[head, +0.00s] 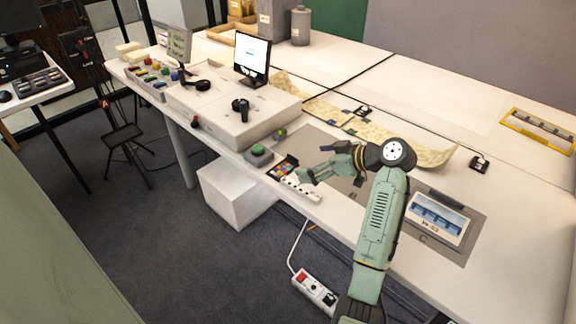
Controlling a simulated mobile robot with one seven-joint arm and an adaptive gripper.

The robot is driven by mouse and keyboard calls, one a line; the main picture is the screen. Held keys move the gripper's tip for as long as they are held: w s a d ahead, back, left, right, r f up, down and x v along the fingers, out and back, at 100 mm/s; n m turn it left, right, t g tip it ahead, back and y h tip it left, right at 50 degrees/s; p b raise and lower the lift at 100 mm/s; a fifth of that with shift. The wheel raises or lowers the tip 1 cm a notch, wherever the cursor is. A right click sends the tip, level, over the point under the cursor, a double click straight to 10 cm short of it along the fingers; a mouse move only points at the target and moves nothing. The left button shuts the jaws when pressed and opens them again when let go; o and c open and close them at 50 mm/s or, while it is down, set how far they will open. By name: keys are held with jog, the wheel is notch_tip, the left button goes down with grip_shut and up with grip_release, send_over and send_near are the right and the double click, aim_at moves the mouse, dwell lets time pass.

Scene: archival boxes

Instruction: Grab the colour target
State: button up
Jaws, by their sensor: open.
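The colour target (283,167) is a small dark card with coloured patches, lying near the front edge of the long white table. My gripper (303,174) is open, just right of the card in the head view, with its fingers pointing left towards it. The fingers look empty. Whether they touch the card, and their height above the table, I cannot tell from this one view.
A white strip with dark marks (301,188) lies beside the card at the table edge. A green round-topped device (258,154) stands to the left. A long curled paper scroll (400,142) lies behind my arm. A blue-windowed box (438,218) sits on a grey mat at right.

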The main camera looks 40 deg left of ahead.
aim_at(287, 170)
jog(key=b+x, duration=0.2)
jog(key=x, duration=0.7)
jog(key=shift+s+a+f+b, duration=0.15)
jog(key=shift+f+b, duration=0.15)
jog(key=shift+c, duration=0.5)
jog(key=c, duration=0.8)
